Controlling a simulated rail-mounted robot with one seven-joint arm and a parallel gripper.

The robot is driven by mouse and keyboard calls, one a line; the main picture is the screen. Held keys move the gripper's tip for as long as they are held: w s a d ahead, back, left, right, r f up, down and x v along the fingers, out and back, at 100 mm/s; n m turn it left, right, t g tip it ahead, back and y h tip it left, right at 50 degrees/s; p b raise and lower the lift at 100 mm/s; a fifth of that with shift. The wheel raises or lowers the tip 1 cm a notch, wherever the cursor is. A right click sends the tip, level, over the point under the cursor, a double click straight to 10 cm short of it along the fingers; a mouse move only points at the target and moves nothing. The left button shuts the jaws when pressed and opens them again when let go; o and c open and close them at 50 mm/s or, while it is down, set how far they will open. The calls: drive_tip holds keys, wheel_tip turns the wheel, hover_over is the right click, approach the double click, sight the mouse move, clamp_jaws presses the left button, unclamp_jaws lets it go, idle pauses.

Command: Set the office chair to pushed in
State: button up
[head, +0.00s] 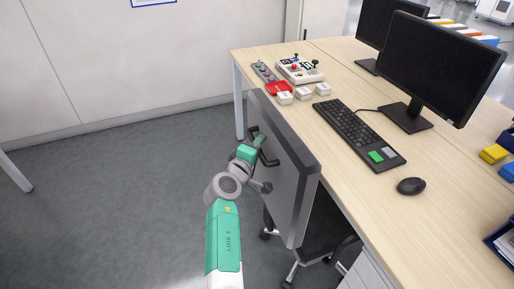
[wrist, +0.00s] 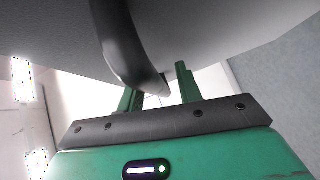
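The office chair stands at the near long edge of the desk, its grey backrest (head: 290,180) upright beside the desk edge and facing it. Its black seat (head: 325,228) shows partly, at the desk's side; the wheeled base (head: 290,275) is partly hidden. A dark curved handle (head: 268,158) sits on the back of the backrest. My gripper (head: 258,142) is at this handle. In the wrist view, the handle (wrist: 125,45) curves down towards the space between my two green fingers (wrist: 158,90). The fingers stand apart, and I see no firm grip on the handle.
A drawer unit (head: 365,272) stands under the desk. The floor (head: 120,190) to the left is clear.

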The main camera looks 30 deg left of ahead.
drive_tip(key=s+r+p, duration=0.1)
drive_tip(key=s+p, duration=0.3)
drive_tip(key=s, duration=0.3)
drive_tip(key=shift+s+d, duration=0.35)
drive_tip(key=shift+s, duration=0.05)
